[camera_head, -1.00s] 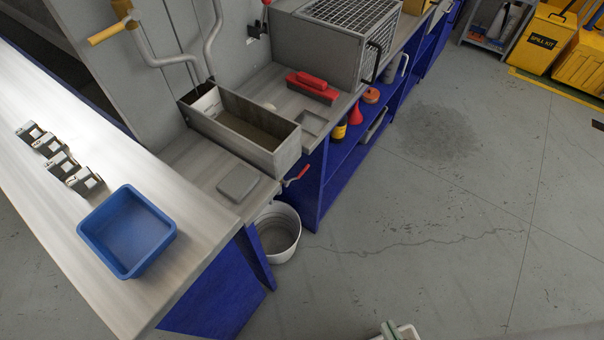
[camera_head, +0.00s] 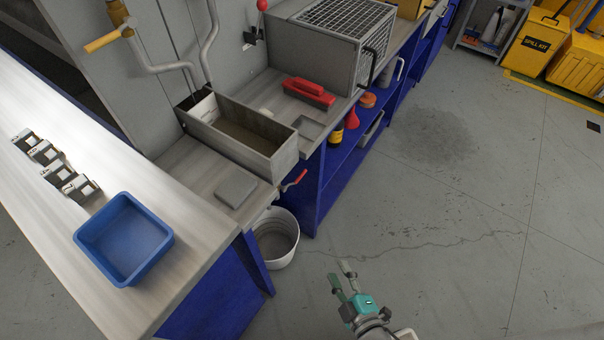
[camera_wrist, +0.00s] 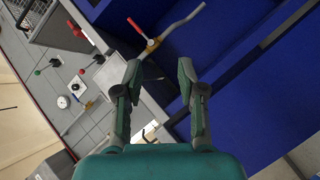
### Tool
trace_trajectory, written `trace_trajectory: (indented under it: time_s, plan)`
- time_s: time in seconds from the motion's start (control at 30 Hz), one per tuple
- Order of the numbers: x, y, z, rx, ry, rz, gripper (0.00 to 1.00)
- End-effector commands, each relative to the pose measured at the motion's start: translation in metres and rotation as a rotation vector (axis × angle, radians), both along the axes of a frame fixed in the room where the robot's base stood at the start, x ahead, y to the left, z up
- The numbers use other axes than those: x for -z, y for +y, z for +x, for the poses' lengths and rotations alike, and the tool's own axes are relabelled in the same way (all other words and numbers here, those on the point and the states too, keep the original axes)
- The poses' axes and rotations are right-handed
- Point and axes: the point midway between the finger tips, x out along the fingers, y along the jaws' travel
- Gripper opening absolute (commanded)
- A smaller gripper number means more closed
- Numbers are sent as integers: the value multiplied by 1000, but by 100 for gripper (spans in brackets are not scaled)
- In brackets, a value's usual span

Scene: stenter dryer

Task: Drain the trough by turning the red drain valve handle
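The trough (camera_head: 283,160) is a grey metal box on the bench with dull brown-grey content inside. The red drain valve handle (camera_head: 294,181) sticks out below its front right end, above a white bucket (camera_head: 277,240) on the floor. My gripper (camera_head: 341,274) is at the lower middle of the head view, right of and nearer than the bucket, well apart from the handle. In the wrist view my gripper (camera_wrist: 160,70) has its fingers spread with nothing between them. Beyond them a brass fitting (camera_wrist: 151,45) with a red-tipped lever and grey pipe shows; I cannot tell whether it is the drain valve.
A blue bin (camera_head: 125,240) and several small metal parts stand on the left counter. A red-handled brush (camera_head: 308,92) lies behind the trough. Blue shelving (camera_head: 320,185) stands beside the bucket. The floor to the right is clear up to the yellow spill kit (camera_head: 535,46).

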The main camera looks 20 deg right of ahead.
Motion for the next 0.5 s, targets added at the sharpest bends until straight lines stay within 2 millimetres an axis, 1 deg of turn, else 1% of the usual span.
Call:
trace_trajectory:
  time_s: [0.03, 0.17, 0.2, 0.27, 0.3, 0.4, 0.5]
  plan:
    - [4, 1, 20, -10, -11, -63, 40]
    - [14, 0, 67, -27, -26, -238, 40]
    - [15, 0, 82, -31, -32, -291, 40]
    - [16, 0, 104, -33, -41, -371, 40]
    - [15, 0, 120, -33, -46, -425, 40]
    - [11, 0, 156, -29, -61, -553, 40]
    - [6, 1, 186, -22, -72, -659, 40]
